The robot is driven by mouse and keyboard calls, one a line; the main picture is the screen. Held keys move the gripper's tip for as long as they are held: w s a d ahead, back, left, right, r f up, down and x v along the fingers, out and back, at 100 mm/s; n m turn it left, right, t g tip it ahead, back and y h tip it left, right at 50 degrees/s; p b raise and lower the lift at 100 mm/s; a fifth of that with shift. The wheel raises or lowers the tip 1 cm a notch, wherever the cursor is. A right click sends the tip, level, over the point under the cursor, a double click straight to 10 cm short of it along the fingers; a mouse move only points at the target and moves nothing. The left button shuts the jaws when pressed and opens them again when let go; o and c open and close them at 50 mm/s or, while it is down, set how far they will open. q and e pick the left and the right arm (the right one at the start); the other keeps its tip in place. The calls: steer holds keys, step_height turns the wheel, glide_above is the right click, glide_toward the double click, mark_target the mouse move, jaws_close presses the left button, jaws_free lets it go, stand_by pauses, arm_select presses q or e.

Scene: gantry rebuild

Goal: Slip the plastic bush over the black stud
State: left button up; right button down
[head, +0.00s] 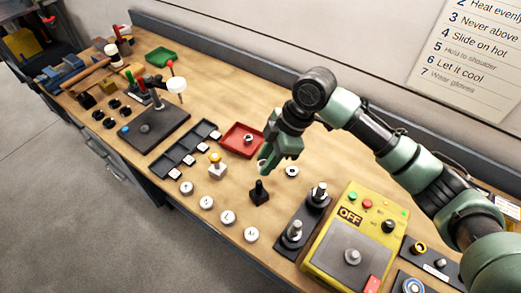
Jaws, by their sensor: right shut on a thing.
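A black stud (259,188) stands upright on a dark square base in the middle of the bench. My right gripper (272,163) is green and hangs just above and behind the stud. It is shut on a small pale thing (262,164), which seems to be the plastic bush; the fingers hide most of it. The bush appears apart from the stud's top, but the exact gap cannot be told from this one view. My left gripper is not in view.
A red tray (242,137) and a white ring (292,171) lie close to the gripper. A yellow-topped post (216,164) stands left of the stud. Several white round pieces line the front edge. A yellow OFF box (340,251) stands at right.

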mark_target(258, 182)
steer(key=shift+s+a+r+n+g, duration=0.15)
steer(key=shift+a+n+g, duration=0.15)
steer(key=shift+a+n, duration=0.4)
steer(key=shift+f, duration=0.2)
step_height(258, 182, down, 4)
steer(key=b, duration=0.4)
steer(key=shift+d, duration=0.1)
steer(key=shift+f+b, duration=0.4)
steer(key=shift+f, duration=0.15)
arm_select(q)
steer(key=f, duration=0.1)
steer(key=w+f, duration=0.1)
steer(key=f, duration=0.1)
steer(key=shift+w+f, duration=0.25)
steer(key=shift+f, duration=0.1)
arm_select(e)
steer(key=shift+f, duration=0.1)
arm_select(q)
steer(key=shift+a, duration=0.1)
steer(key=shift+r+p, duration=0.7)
steer(key=shift+p, duration=0.15)
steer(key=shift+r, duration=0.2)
arm_select(e)
steer(key=shift+f, duration=0.6)
